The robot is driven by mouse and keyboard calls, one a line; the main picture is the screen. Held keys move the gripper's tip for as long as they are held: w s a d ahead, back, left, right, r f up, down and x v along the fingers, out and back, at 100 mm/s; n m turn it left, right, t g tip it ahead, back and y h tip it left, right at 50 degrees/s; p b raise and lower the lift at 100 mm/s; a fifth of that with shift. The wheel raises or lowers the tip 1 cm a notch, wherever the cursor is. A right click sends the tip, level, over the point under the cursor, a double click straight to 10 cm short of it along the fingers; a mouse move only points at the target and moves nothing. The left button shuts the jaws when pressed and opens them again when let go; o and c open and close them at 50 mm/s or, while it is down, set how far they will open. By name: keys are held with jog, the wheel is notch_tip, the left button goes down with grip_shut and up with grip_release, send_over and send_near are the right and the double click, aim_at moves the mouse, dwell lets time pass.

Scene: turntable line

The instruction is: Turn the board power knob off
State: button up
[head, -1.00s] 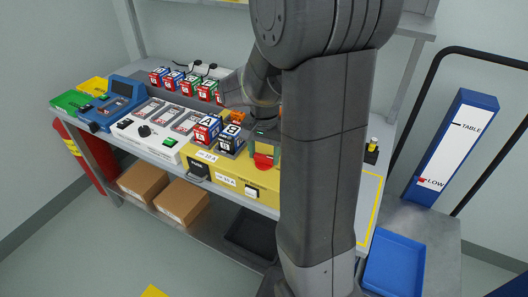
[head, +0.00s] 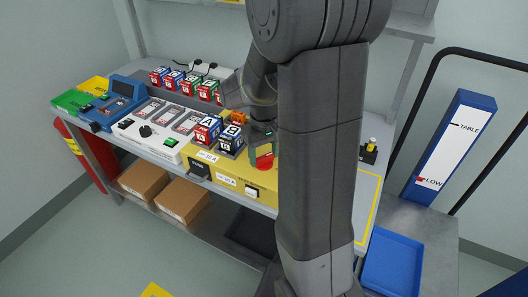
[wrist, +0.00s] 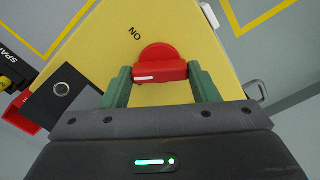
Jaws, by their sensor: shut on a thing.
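The red power knob (wrist: 160,65) sits on the yellow board (wrist: 190,25), with ON lettering near it. Its raised red bar lies crosswise in the wrist view, with a white mark toward the left end. My gripper (wrist: 160,75) has its two green fingers at the bar's two ends, shut on the knob. In the head view the red knob (head: 264,161) shows on the yellow board (head: 262,178), just below my gripper (head: 262,143). My arm hides the board's right part.
Lettered blocks (head: 207,131) stand close left of my gripper. A white control panel (head: 150,134) with a black knob lies farther left. A small black box with a yellow top (head: 370,148) stands right of my arm. A blue tray (head: 394,262) lies lower right.

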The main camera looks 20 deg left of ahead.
aim_at(264, 156)
jog(key=n, duration=0.6)
jog(key=shift+n, duration=0.4)
dwell(0.3)
jog(key=o, duration=1)
jog(key=shift+r, duration=0.1)
notch_tip(264, 156, up, 14)
jog(key=shift+f+p, duration=0.15)
jog(key=shift+p, duration=0.35)
notch_tip(264, 156, down, 14)
jog(key=shift+b, duration=0.3)
